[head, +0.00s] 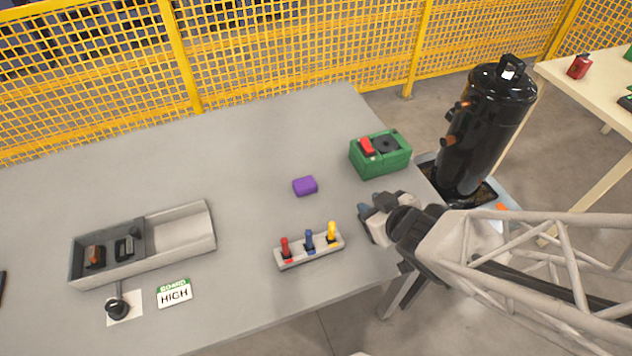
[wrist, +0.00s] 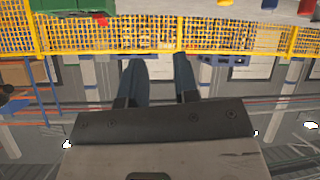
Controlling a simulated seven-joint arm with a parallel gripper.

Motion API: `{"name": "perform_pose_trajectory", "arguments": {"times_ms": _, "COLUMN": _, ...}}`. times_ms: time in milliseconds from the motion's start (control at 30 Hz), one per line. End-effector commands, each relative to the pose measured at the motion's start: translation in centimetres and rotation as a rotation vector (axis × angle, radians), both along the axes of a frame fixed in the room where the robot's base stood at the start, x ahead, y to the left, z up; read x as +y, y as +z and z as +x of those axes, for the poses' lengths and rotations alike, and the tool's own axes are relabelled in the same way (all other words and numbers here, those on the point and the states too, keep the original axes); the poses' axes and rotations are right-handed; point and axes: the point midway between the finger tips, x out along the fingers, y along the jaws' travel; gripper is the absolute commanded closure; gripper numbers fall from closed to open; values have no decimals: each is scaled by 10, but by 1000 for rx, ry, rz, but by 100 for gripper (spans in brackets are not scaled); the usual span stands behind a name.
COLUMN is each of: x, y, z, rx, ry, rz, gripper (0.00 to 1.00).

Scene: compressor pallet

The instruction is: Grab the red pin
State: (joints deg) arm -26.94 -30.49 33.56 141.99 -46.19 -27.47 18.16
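The red pin (head: 285,247) stands upright at the left end of a small grey pin holder (head: 312,255) on the grey table. A blue pin (head: 309,240) stands in the middle and a yellow pin (head: 331,232) at the right end. My gripper (head: 366,211) is to the right of the holder, apart from it and from the red pin. In the wrist view, its two fingers (wrist: 159,62) are spread with nothing between them. A red patch at the top right edge there may be the red pin, but it is cut off.
A purple block (head: 305,186) lies behind the holder. A green box (head: 380,154) with a red part stands at the table's right edge. A grey tray (head: 180,230) and a "HIGH" card (head: 174,293) are at left. A black tank (head: 487,130) stands beyond the table.

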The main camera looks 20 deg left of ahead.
Motion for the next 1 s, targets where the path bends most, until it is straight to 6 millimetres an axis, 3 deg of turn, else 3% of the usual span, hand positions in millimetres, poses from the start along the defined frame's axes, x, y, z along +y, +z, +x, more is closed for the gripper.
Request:
{"name": "perform_pose_trajectory", "arguments": {"times_ms": 100, "x": 32, "y": -19, "z": -34, "rx": 13, "ry": 166, "rz": 73, "gripper": 72}}
{"name": "perform_pose_trajectory", "arguments": {"times_ms": 200, "x": 51, "y": -31, "z": -62, "rx": 33, "ry": 288, "rz": 132, "gripper": 72}}
{"name": "perform_pose_trajectory", "arguments": {"times_ms": 400, "x": 71, "y": -43, "z": -102, "rx": 78, "ry": 445, "rz": 215, "gripper": 72}}
{"name": "perform_pose_trajectory", "arguments": {"times_ms": 567, "x": 75, "y": -46, "z": -114, "rx": 92, "ry": 486, "rz": 239, "gripper": 72}}
{"name": "perform_pose_trajectory", "arguments": {"times_ms": 1000, "x": 77, "y": -47, "z": -114, "rx": 91, "ry": 487, "rz": 240, "gripper": 72}}
